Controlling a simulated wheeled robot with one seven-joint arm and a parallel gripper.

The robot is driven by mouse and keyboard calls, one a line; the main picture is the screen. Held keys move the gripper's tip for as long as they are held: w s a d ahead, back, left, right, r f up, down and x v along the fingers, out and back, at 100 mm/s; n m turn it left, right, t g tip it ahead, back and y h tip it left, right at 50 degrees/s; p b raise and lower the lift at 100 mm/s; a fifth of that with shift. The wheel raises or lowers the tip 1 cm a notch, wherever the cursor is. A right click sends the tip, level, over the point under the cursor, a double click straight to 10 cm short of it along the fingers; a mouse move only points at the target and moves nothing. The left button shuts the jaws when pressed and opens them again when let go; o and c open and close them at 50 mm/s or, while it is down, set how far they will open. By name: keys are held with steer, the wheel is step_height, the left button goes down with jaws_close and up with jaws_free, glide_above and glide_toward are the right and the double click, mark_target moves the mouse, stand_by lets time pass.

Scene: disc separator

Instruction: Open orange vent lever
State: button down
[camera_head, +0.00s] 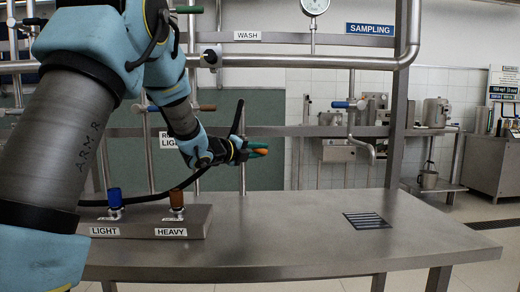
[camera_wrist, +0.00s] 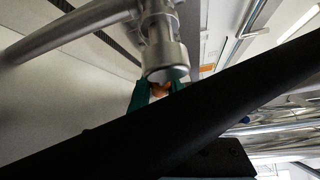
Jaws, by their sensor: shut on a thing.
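The orange vent lever (camera_head: 261,152) shows as a small patch of orange at the tip of my gripper (camera_head: 257,149), beside a vertical pipe behind the bench. In the wrist view, my gripper (camera_wrist: 159,93) has its dark green fingers on either side of the orange lever (camera_wrist: 159,88), just under a round metal valve body (camera_wrist: 165,58). The gripper is shut on the lever. Most of the lever is hidden by the fingers and the valve body, so its angle cannot be made out.
A steel bench (camera_head: 290,225) stands below, mostly clear, with a slotted drain (camera_head: 367,220). A block at its left carries blue (camera_head: 115,197) and brown (camera_head: 177,198) valves, labelled LIGHT and HEAVY. Pipes and a blue-handled valve (camera_head: 345,104) stand behind. A black bar crosses the wrist view.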

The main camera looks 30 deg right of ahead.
steer(key=m+y, duration=0.1)
steer(key=f+m+y+p, duration=0.1)
steer(key=shift+w+a+f+y+p, duration=0.2)
steer(key=shift+a+y+p, duration=0.1)
steer(key=shift+a+y, duration=0.1)
steer(key=shift+w+a+f+m+t+y+p, duration=0.35)
steer(key=shift+a+m+y+p, duration=0.4)
steer(key=shift+y+p, duration=0.8)
steer(key=shift+w+a+f+m+t+y+p, duration=0.35)
steer(key=shift+a+m+y+p, duration=0.4)
steer(key=shift+p, duration=1.35)
steer(key=shift+w+a+f+m+t+y+p, duration=0.25)
steer(key=shift+a+f+m+y+p, duration=0.4)
steer(key=shift+y+p, duration=1)
steer(key=shift+r+m, duration=0.1)
steer(key=shift+m, duration=0.15)
steer(key=c, duration=0.7)
jaws_free()
steer(key=shift+d, duration=0.1)
steer(key=shift+c, duration=0.2)
steer(key=shift+r, duration=0.1)
